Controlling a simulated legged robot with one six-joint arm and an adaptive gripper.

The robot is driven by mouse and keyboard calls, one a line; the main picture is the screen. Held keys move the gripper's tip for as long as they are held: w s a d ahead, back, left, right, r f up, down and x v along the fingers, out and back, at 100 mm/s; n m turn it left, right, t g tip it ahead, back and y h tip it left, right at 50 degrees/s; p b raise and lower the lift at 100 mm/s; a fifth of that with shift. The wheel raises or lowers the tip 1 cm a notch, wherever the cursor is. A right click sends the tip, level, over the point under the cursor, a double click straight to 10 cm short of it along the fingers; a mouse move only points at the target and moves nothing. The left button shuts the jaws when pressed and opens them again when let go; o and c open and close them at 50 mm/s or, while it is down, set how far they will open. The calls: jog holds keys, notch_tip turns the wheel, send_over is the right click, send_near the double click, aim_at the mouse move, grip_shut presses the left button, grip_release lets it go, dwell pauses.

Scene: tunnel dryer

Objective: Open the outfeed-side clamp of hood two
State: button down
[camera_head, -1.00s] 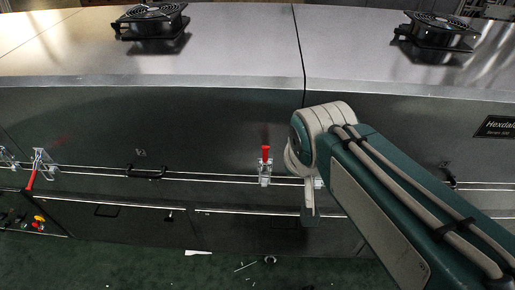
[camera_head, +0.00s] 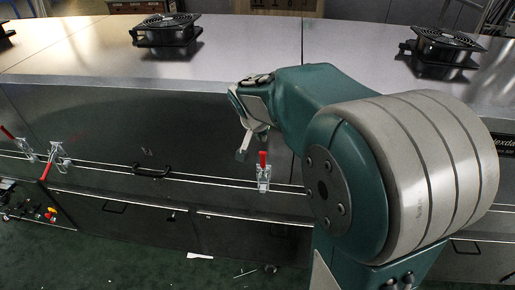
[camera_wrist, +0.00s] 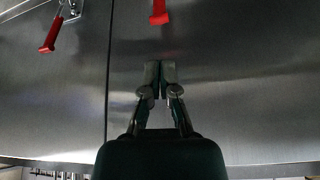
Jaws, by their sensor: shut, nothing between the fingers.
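In the head view a clamp (camera_head: 263,178) with an upright red handle sits on the dark front panel, just left of the seam between two hoods. My gripper (camera_head: 250,148) is close above and slightly left of that handle, apparently apart from it. In the wrist view my gripper (camera_wrist: 160,73) is shut and empty, with a red handle (camera_wrist: 159,12) beyond its fingertips at the top edge. A second clamp's red handle (camera_wrist: 52,35) is across the seam at upper left. My arm hides the panel right of the seam in the head view. No label shows which hood is two.
Another clamp (camera_head: 54,158) with a lowered red handle is at left, with one more (camera_head: 22,147) beyond it. A black bar handle (camera_head: 151,171) and thin rails run along the panel. Black fans (camera_head: 166,31) stand on the hood tops. Small debris lies on the green floor.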

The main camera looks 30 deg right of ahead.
aim_at(264, 150)
jog(key=shift+a, duration=0.2)
jog(key=x, duration=1)
jog(key=shift+d, duration=0.1)
jog(key=shift+s, duration=0.1)
